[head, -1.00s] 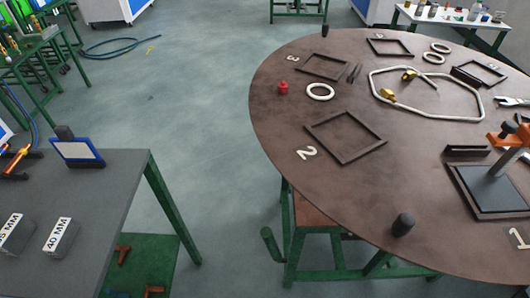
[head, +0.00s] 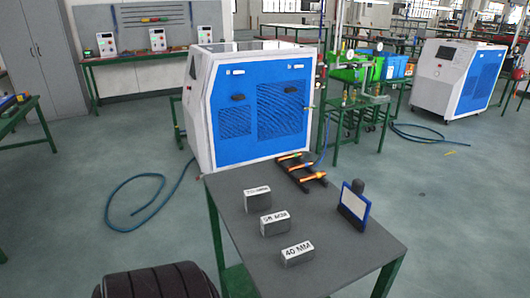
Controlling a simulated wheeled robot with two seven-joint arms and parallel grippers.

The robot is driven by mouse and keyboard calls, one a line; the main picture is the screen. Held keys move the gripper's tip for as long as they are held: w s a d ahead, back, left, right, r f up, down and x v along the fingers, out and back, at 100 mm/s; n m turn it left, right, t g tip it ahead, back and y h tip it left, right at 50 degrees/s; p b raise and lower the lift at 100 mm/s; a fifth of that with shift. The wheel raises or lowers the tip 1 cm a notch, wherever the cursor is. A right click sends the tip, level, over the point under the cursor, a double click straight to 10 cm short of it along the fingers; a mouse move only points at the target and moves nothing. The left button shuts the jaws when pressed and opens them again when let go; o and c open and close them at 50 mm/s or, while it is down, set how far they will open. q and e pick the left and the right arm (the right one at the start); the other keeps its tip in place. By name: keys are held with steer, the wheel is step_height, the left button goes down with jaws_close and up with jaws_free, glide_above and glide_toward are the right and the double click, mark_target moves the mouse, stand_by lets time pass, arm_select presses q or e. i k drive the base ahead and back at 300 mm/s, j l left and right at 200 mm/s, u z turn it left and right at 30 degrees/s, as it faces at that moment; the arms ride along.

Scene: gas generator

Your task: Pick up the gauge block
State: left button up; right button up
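Three grey gauge blocks with white labels stand apart from each other on a grey table (head: 340,262). The nearest block (head: 297,254) reads "40 MM". The middle block (head: 274,224) has a label ending in "MM", its number hard to read. The farthest block (head: 257,200) also has a label too small to read surely. Nothing touches the blocks. Neither of my grippers is in view.
A blue-framed white panel (head: 354,205) stands on the table's right side. A black rack with orange-tipped tools (head: 298,172) lies at the back. A white and blue generator cabinet (head: 250,106) stands behind. A blue hose (head: 140,204) lies on the floor at left.

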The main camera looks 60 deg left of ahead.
mark_target(273, 224)
steer(key=u, duration=1.75)
steer(key=z, duration=1)
steer(key=l+z, duration=0.15)
steer(key=z, duration=0.8)
steer(key=l+z, duration=0.1)
steer(key=z, duration=0.9)
steer(key=l+z, duration=0.1)
steer(key=z, duration=0.35)
steer(key=k+j, duration=0.1)
steer(key=k, duration=0.25)
steer(key=k+j, duration=0.1)
steer(key=k, duration=0.2)
steer(key=k+u, duration=0.1)
steer(key=u, duration=1.7)
